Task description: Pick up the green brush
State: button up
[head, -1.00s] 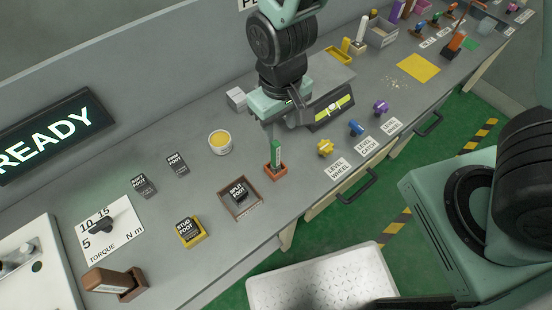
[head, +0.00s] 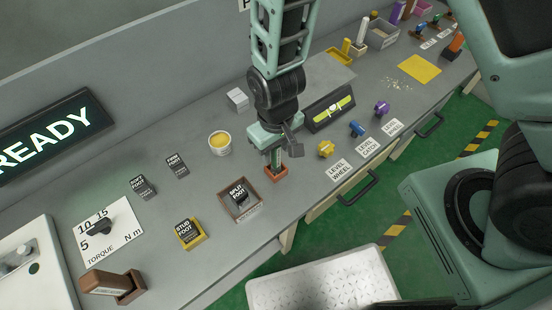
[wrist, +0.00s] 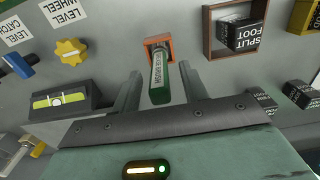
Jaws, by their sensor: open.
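The green brush (wrist: 159,80) stands in a small orange holder (wrist: 158,42), which also shows in the head view (head: 277,172). My gripper (wrist: 160,85) is open, with one finger on each side of the brush handle in the wrist view. Gaps show between the handle and both fingers. In the head view my gripper (head: 275,158) is over the holder and hides most of the brush.
A framed tray (head: 257,211) with a split-foot block is left of the holder. A yellow knob (head: 325,149) and a level (head: 330,112) are on the right. A yellow-filled cup (head: 220,143) stands behind left. Grey bench shows between them.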

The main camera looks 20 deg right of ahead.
grip_shut()
jog(key=shift+r, duration=0.15)
notch_tip(320, 180, up, 10)
jog(key=shift+f+p, duration=0.1)
jog(key=shift+p, duration=0.5)
